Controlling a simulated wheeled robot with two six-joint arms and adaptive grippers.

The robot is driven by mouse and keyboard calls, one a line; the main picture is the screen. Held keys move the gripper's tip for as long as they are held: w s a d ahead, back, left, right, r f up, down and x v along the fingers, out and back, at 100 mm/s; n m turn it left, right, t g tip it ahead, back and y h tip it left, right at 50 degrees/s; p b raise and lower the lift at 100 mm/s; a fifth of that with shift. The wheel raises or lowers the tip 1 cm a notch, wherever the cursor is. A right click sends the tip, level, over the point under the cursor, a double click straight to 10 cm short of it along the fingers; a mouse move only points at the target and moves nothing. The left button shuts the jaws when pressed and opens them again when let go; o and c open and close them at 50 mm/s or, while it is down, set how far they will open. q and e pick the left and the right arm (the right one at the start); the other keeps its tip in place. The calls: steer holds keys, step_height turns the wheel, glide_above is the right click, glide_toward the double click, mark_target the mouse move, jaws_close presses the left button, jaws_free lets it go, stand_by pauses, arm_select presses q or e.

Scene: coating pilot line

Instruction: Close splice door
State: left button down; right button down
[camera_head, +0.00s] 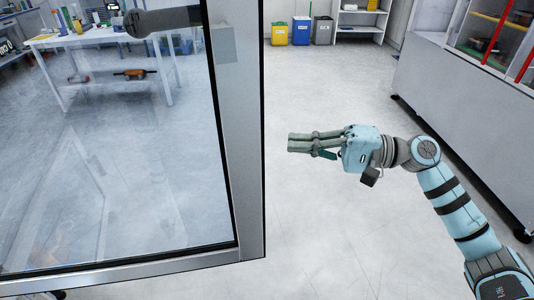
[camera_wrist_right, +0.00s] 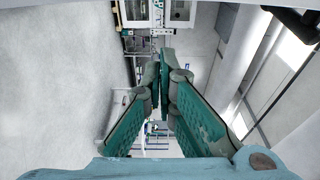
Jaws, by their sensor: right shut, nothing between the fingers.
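The splice door (camera_head: 236,130) fills the left of the head view as a large clear glass panel in a grey metal frame. It stands swung out, with its free edge near the middle of the picture. A dark grey bar, seemingly its handle (camera_head: 165,20), crosses the upper part of the glass. My right gripper (camera_head: 290,143) is shut and empty, its fingers pointing left toward the door's edge with a small gap seen between. In the right wrist view my right gripper's fingers (camera_wrist_right: 163,75) meet at the tips with nothing between them. My left gripper is not in view.
A white workbench (camera_head: 100,35) with bottles shows through the glass. Yellow, blue and grey bins (camera_head: 300,30) and a white shelf (camera_head: 358,30) stand at the back. A long grey cabinet (camera_head: 455,110) runs along the right. The floor (camera_head: 330,90) between is clear.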

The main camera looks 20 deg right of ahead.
steer(key=p+x, duration=0.2)
steer(key=x, duration=0.6)
steer(key=s, duration=0.4)
steer(key=shift+w+f, duration=0.1)
steer(key=shift+w, duration=0.05)
